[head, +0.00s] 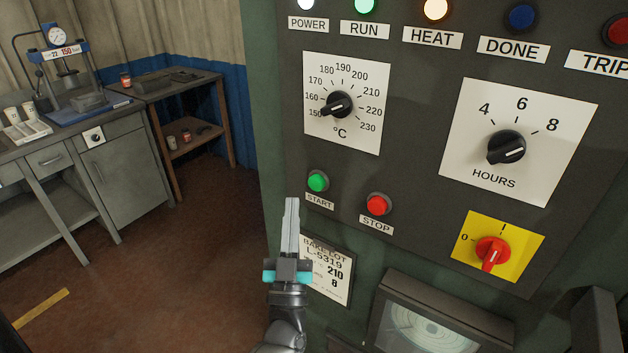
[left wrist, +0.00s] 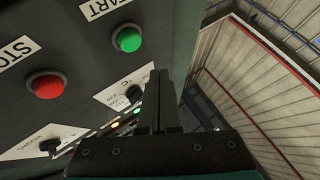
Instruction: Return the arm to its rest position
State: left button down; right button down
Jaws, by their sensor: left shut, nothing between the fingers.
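My left gripper (head: 291,203) is shut and empty. It points up in front of the oven's control panel (head: 420,170), just left of and below the green START button (head: 317,181). The red STOP button (head: 378,204) is to its right. The gripper partly covers the bake-lot card (head: 338,285). In the left wrist view the shut fingers (left wrist: 160,80) stand apart from the green button (left wrist: 128,38) and the red button (left wrist: 46,84). My right gripper is not in view.
The POWER, RUN and HEAT lamps are lit; the DONE lamp (head: 522,16) looks dark. A temperature dial (head: 338,104), an hours dial (head: 506,147) and a red switch (head: 492,252) are on the panel. A workbench (head: 130,170) stands at left. Floor (head: 180,270) between is clear.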

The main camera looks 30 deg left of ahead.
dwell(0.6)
pick_arm(q)
jog(key=s+d+f+m+g+h+b, duration=0.1)
jog(key=s+d+f+m+g+h, duration=0.2)
jog(key=f, duration=0.9)
jog(key=d+f+m+g+h+b, duration=0.25)
jog(key=f+h, duration=0.25)
jog(key=f, duration=0.7)
jog(key=s+d+f+m+g+h+b, duration=0.1)
jog(key=s+d+f+g+h, duration=0.15)
jog(key=f, duration=0.85)
jog(key=s+d+f+m+g+h+b, duration=0.15)
jog(key=s+f+g, duration=0.45)
jog(key=s+f, duration=0.75)
jog(key=s+f+g, duration=0.3)
jog(key=s+f, duration=0.2)
jog(key=s, duration=0.5)
jog(key=s+a+f+g+b, duration=0.1)
jog(key=s+f+g, duration=0.3)
jog(key=s, duration=0.5)
notch_tip(320, 180, down, 2)
jog(key=shift+s+a+f+y+b, duration=0.15)
jog(key=shift+s+f+y+b, duration=0.1)
jog(key=shift+s+y+b, duration=0.1)
